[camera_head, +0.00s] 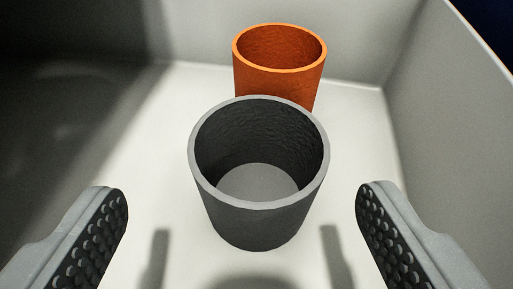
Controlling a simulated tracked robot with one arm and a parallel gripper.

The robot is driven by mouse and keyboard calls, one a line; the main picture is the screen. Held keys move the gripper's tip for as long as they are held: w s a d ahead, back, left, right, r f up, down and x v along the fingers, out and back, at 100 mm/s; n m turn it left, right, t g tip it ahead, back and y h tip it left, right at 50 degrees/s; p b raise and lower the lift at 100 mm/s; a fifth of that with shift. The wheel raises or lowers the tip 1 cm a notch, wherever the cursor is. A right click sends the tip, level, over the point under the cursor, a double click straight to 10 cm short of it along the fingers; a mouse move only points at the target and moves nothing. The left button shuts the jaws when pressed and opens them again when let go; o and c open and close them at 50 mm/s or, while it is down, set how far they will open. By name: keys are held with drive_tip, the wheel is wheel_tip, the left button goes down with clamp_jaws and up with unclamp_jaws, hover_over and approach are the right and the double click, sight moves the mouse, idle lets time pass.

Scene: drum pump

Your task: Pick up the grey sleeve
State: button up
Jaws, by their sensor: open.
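The grey sleeve (256,221) stands upright on the floor of a pale bin, near the middle of the head camera view. Its open top faces up toward the camera, and a grey surface shows inside at the bottom. My gripper (243,206) is open, with one studded finger at the lower left and the other at the lower right. The sleeve is in the gap between the fingers, a little beyond their tips in the picture. Clear space shows on both sides, and neither finger touches it.
An orange sleeve (278,84) stands upright just behind the grey one, partly hidden by it. The bin's right wall (450,130) slopes up at the right and its back wall rises behind the orange sleeve. The left side lies in dark shadow. Bare floor (360,130) shows right of the sleeves.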

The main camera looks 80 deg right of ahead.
sight(257, 127)
drive_tip(key=shift+s+b+x, duration=0.2)
drive_tip(key=shift+b+x, duration=0.25)
drive_tip(key=shift+x, duration=0.9)
drive_tip(key=shift+s+b+x, duration=0.15)
drive_tip(key=shift+b+x, duration=0.25)
drive_tip(key=shift+x, duration=1)
drive_tip(key=shift+d+r, duration=0.15)
drive_tip(key=c, duration=1)
